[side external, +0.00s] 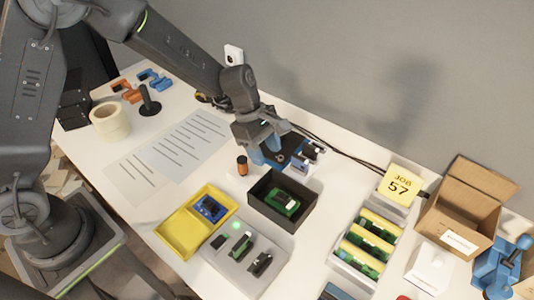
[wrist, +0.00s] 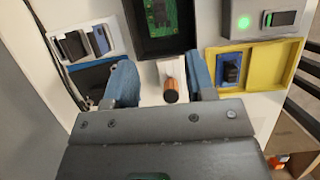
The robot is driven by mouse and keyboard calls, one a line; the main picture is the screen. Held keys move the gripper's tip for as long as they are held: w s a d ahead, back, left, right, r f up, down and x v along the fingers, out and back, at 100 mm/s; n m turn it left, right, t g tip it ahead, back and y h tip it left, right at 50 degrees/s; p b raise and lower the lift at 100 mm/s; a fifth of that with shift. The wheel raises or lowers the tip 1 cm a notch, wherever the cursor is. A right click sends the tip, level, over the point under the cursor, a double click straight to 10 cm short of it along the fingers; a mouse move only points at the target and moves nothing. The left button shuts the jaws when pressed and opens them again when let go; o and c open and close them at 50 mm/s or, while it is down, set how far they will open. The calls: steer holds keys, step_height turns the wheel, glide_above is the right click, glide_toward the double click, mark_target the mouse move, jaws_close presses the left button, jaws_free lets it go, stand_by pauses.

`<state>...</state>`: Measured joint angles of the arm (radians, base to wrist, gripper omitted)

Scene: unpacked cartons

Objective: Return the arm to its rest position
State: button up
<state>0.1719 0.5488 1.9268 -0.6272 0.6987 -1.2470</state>
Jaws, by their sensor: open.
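My gripper (side external: 271,150) hangs above the white table, just behind the black box. In the wrist view its two blue fingers (wrist: 162,80) are spread apart with nothing held between them. A small orange-brown cylinder with a dark top (wrist: 171,91) shows in the gap, lower down on the table. It also stands left of the black box in the side view (side external: 242,166). My arm reaches in from the upper left, bent downward at the wrist.
A black box (side external: 262,216) holds a green board. Beside it are a yellow tray (side external: 178,232), a grey fixture with a green light (side external: 225,262), and a rack of green boards (side external: 345,262). An open carton (side external: 453,222) stands right. Printed sheets (side external: 180,145) lie left.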

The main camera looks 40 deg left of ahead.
steer(key=s+a+r+m+t, duration=0.1)
steer(key=s+a+r+m, duration=0.1)
steer(key=r, duration=0.2)
steer(key=s+a+r+m, duration=0.1)
steer(key=s+r+m, duration=0.15)
steer(key=r, duration=0.25)
steer(key=s+a+r+m+t+y, duration=0.2)
steer(key=s+a+r+m, duration=0.3)
steer(key=s, duration=0.3)
steer(key=s+a+r+m+t+y, duration=0.2)
steer(key=s+a+r+m, duration=0.3)
steer(key=s+m, duration=0.3)
steer(key=shift+s+t, duration=0.3)
steer(key=shift+s, duration=0.3)
